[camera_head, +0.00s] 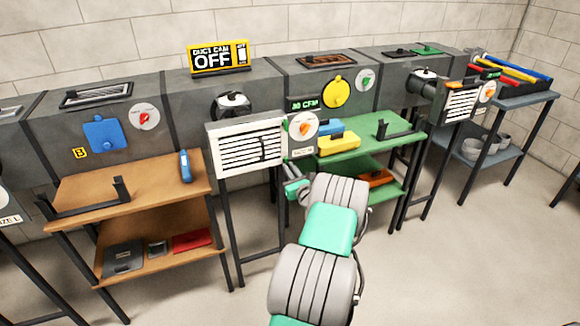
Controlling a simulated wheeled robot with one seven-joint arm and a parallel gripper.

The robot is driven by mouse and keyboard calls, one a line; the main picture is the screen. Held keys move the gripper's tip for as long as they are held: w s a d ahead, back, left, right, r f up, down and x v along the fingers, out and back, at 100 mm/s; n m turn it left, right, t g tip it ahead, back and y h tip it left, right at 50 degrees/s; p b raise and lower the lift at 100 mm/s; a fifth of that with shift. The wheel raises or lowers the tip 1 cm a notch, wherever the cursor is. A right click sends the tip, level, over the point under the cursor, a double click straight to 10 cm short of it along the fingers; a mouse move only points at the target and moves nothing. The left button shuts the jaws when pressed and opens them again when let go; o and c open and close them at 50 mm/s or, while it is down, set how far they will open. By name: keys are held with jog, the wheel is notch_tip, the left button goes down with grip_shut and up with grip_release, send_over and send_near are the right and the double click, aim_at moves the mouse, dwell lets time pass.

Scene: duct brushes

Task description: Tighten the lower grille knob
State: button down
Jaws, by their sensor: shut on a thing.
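The white louvred grille (245,150) stands out from the front of the middle duct box, below a dark round fitting. A small dark upright piece (264,149) shows on the right part of its slats. My gripper (292,172) is small and partly hidden by my own wrist, just below and right of the grille's lower right corner. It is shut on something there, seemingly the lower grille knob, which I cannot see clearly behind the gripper. My grey and teal arm reaches up to it from the lower middle.
A wooden shelf (150,180) with a blue device (185,166) stands left. A green shelf (375,134) with blue and yellow blocks stands right, close to my arm. A yellow "DUCT CAM OFF" sign (219,58) sits on the duct. The floor in front is clear.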

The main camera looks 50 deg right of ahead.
jog(key=shift+a+m, duration=0.1)
jog(key=shift+m, duration=0.4)
jog(key=c, duration=1.5)
grip_release()
jog(key=v, duration=0.7)
jog(key=shift+s+a, duration=0.15)
jog(key=shift+s, duration=0.15)
